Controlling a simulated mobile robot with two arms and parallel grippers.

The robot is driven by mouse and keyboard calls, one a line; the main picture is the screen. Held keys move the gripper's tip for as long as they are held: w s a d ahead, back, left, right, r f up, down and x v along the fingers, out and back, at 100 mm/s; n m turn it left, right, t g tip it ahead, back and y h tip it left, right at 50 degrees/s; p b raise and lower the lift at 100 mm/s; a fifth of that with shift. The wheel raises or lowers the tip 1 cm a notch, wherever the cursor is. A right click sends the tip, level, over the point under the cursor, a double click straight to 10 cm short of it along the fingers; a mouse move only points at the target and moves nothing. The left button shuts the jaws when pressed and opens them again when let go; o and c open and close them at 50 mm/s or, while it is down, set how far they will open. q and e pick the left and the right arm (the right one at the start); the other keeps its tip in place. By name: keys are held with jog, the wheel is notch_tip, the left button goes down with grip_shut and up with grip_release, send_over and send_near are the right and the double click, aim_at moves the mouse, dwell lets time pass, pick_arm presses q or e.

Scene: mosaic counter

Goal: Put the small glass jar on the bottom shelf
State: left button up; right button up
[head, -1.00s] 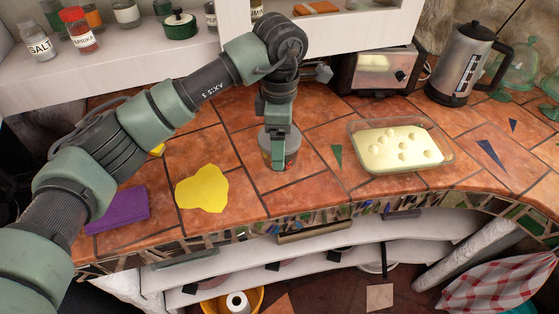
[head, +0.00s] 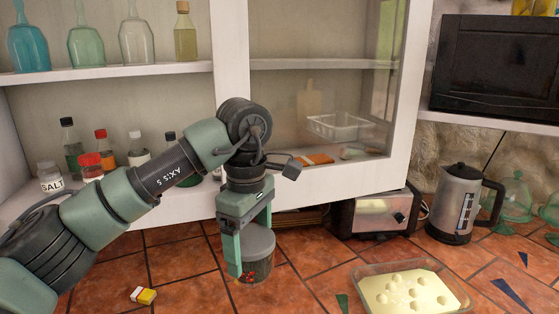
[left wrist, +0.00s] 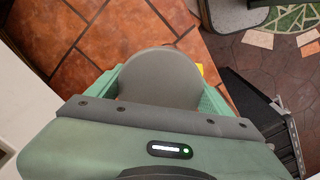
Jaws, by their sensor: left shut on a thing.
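My left gripper (head: 253,262) is shut on a small glass jar (head: 258,268) with a grey lid and red bits inside. The jar is upright; it looks raised off the tiled counter, though the gap is hard to judge. Its round lid (left wrist: 160,78) sits between the fingers in the left wrist view. The cabinet's bottom shelf (head: 20,206) is up and to the left of the jar, partly behind my left arm. My right gripper is not in view.
A salt jar (head: 51,178), a red-capped jar (head: 91,168) and several bottles stand on the bottom shelf. A toaster (head: 372,217), kettle (head: 463,205) and dough tray (head: 412,290) are to the right. A yellow-white block (head: 142,295) lies on the counter (head: 195,270).

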pick_arm(q)
jog(key=s+a+f+m, duration=0.1)
jog(key=s+a+m, duration=0.1)
jog(key=a+m, duration=1)
jog(key=shift+s+a+f+m, duration=0.2)
jog(key=shift+a+f+m, duration=0.15)
jog(key=shift+a, duration=0.6)
jog(key=shift+f, duration=0.1)
